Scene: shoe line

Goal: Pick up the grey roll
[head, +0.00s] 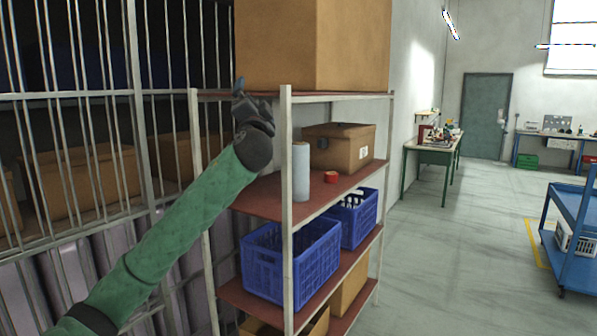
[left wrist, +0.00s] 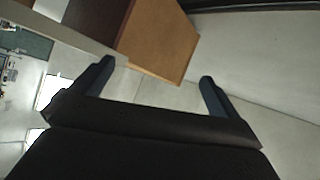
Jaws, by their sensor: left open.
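The grey roll (head: 301,172) stands upright on the middle shelf of the rack, close to the front post, in the head view. My left gripper (head: 239,90) is raised at the left side of the rack, up and to the left of the roll and apart from it. In the left wrist view its two fingers (left wrist: 155,82) are spread with nothing between them. The roll does not show in the left wrist view. My right gripper is not in view.
The shelf rack (head: 287,215) has metal posts near the roll. A red tape roll (head: 331,177) and a cardboard box (head: 338,148) share its shelf. A large box (head: 312,45) is above, blue crates (head: 290,262) below. A barred cage (head: 139,115) stands left.

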